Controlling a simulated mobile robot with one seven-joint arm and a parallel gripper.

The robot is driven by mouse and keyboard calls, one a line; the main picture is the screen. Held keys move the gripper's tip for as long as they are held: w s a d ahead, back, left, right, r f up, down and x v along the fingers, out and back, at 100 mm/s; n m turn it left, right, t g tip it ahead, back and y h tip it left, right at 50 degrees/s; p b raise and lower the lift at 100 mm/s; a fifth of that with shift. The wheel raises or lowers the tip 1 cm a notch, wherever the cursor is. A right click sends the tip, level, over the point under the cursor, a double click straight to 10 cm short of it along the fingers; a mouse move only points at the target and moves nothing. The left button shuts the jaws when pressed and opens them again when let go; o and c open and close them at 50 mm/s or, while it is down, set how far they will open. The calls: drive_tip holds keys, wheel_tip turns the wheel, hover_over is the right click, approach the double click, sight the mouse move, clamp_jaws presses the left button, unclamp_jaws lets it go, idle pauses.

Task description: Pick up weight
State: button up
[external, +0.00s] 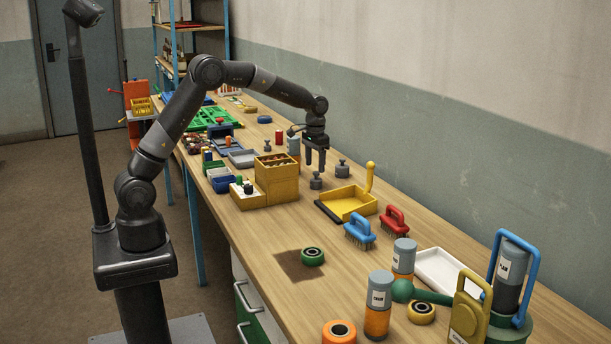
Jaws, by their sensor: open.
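A small dark grey weight (316,183) with a knob on top stands upright on the wooden workbench. My gripper (315,167) points straight down over this weight, open, with its two fingers apart. The fingertips look close to the knob; I cannot tell whether they are around it or just above it. A second similar grey weight (342,171) stands a little to the right. A smaller dark knobbed piece (267,147), perhaps another weight, stands further back to the left.
A yellow-brown box (277,180) stands close on the left. A blue brush (359,231) and a red brush (394,220) are nearer the camera. Bare bench lies in front of the weight.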

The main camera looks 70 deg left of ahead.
sight(317, 172)
drive_tip(key=shift+w+d+f, duration=0.1)
drive_tip(key=shift+w+f, duration=0.05)
drive_tip(key=shift+f, duration=1.25)
drive_tip(key=shift+w+d+f, duration=0.1)
drive_tip(key=shift+f, duration=1.25)
drive_tip(key=shift+c, duration=0.6)
drive_tip(key=shift+r, duration=0.1)
drive_tip(key=c, duration=1.3)
